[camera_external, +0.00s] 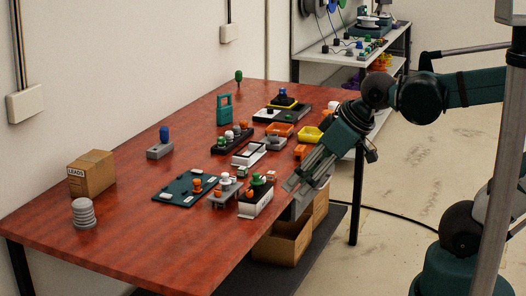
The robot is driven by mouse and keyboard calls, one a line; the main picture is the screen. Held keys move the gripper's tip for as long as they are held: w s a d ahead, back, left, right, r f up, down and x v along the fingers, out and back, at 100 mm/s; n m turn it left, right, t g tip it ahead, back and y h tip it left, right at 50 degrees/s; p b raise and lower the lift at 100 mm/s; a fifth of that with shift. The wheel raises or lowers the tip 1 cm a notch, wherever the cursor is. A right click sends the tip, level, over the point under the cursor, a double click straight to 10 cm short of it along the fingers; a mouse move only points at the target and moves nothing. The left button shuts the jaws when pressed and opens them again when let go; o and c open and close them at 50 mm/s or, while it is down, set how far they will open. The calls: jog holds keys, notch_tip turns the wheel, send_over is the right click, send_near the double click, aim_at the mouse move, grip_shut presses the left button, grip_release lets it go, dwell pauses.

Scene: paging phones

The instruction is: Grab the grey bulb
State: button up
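Several small coloured bulbs stand in holders on the red-brown table (130,235). A pale bulb that may be grey (236,129) sits in the dark long holder (232,142), among orange and green ones; its colour is too small to be sure of. My gripper (297,190) is over the table's right edge, pointing down and left, to the right of the front holders and apart from the pale bulb. I see nothing held in it, but its finger gap is not clear.
A teal board (186,187), a grey-and-black holder (256,200), a blue bulb on a grey base (160,151), a LEADS box (91,173) and a ribbed grey stack (83,212) stand on the table.

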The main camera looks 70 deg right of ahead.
jog(key=w+d+r+n+g+p, duration=0.1)
jog(key=w+d+r, duration=0.35)
jog(key=w, duration=0.25)
jog(key=w+d+r+n+h+p, duration=0.1)
jog(key=w+d+r+p, duration=0.15)
jog(key=w+r, duration=0.3)
jog(key=w+d+r+n+g+p, duration=0.1)
jog(key=w+d+r, duration=0.3)
jog(key=w, duration=0.4)
jog(key=w+d+r+n+g+p, duration=0.1)
jog(key=w+d+n+p, duration=0.1)
jog(key=w+d, duration=0.65)
jog(key=w+d+r+n+g+p, duration=0.1)
jog(key=w+d+r+n, duration=0.1)
jog(key=w+d, duration=0.65)
jog(key=n+g+y+p, duration=0.1)
jog(key=n+g+p, duration=0.2)
jog(key=n+p, duration=0.35)
send_over(237, 132)
jog(key=shift+m, duration=0.25)
jog(key=f, duration=1.6)
jog(key=w+f, duration=0.1)
jog(key=f, duration=0.7)
jog(key=shift+d+f, duration=0.3)
jog(key=shift+d, duration=0.05)
jog(key=shift+s+d+f, duration=0.15)
jog(key=shift+d+f, duration=0.15)
jog(key=shift+f, duration=1.25)
